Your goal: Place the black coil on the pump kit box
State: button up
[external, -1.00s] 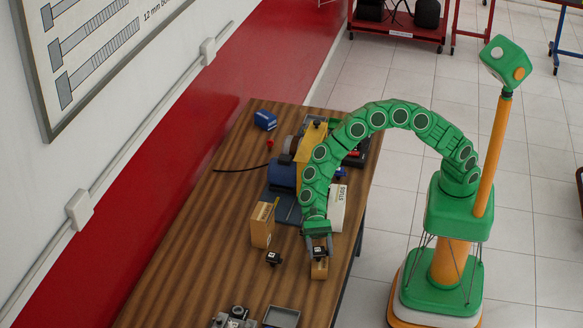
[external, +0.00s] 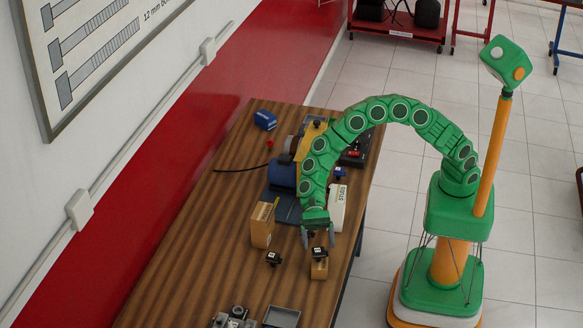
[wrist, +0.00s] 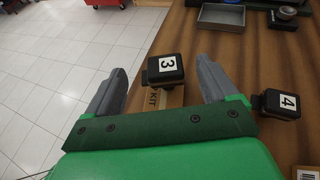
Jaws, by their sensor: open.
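A black coil marked 3 (external: 320,254) rests on top of a small brown box (external: 319,271) near the table's right edge. In the wrist view the coil (wrist: 165,68) shows its white label, and the box (wrist: 172,98) below it shows the letters KIT. A second black coil, marked 4 (external: 273,259), sits on the table to the left; it is also in the wrist view (wrist: 276,104). My gripper (external: 318,238) is open and empty just above coil 3, with its fingers apart from it.
A taller brown box (external: 262,226) stands left of my gripper. A white box (external: 338,207) lies behind it, near the blue and yellow machine. A grey tray (external: 281,316) and metal parts lie at the front. Bare wood lies to the left.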

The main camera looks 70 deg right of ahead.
jog(key=v, duration=0.8)
jog(key=shift+d+r, duration=0.15)
jog(key=shift+d, duration=0.1)
jog(key=shift+w, duration=0.1)
